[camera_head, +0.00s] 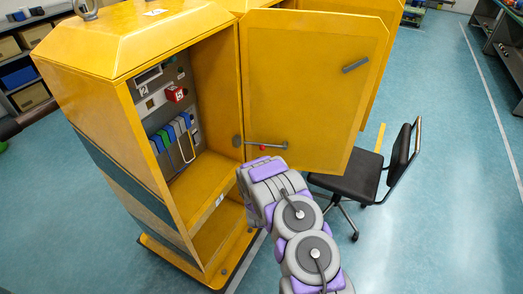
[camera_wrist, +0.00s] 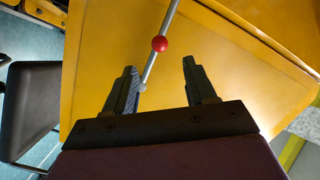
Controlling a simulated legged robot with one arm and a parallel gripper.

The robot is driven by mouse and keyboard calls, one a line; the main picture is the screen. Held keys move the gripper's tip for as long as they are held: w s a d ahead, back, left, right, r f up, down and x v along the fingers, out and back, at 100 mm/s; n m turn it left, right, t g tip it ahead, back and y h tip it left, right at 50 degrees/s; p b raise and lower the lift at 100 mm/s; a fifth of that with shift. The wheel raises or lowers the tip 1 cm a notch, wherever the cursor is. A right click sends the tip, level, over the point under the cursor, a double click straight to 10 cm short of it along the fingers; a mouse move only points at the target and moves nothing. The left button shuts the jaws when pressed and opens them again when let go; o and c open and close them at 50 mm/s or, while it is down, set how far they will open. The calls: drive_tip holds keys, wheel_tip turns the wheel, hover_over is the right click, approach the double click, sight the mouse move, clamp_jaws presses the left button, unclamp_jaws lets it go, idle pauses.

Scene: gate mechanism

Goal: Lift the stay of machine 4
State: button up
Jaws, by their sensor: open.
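The stay (camera_head: 265,143) is a thin grey rod with a red ball, at the lower part of the open yellow cabinet door (camera_head: 310,75). One end is at a round mount near the hinge side. In the wrist view the stay (camera_wrist: 150,65) runs down from the top edge, with its red ball (camera_wrist: 159,43) ahead of the fingers and a small grey knob at its lower end, near the left finger. My gripper (camera_wrist: 160,66) is open, with the rod showing across the gap between its fingers; nothing is gripped. In the head view my arm hides the fingers.
The yellow cabinet (camera_head: 110,100) stands open, with blue and grey modules (camera_head: 172,135) and a red block (camera_head: 175,94) inside. A black office chair (camera_head: 355,178) stands right of the door. Shelves line the left. The blue floor at right is clear.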

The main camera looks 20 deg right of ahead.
sight(263, 148)
drive_tip(key=b+x, duration=0.2)
drive_tip(key=x, duration=1)
drive_tip(key=shift+s+d+b, duration=0.1)
drive_tip(key=shift+d+b, duration=0.05)
drive_tip(key=shift+b, duration=0.2)
drive_tip(key=shift+c, duration=0.4)
drive_tip(key=shift+f, duration=0.15)
clamp_jaws()
drive_tip(key=shift+s, duration=0.1)
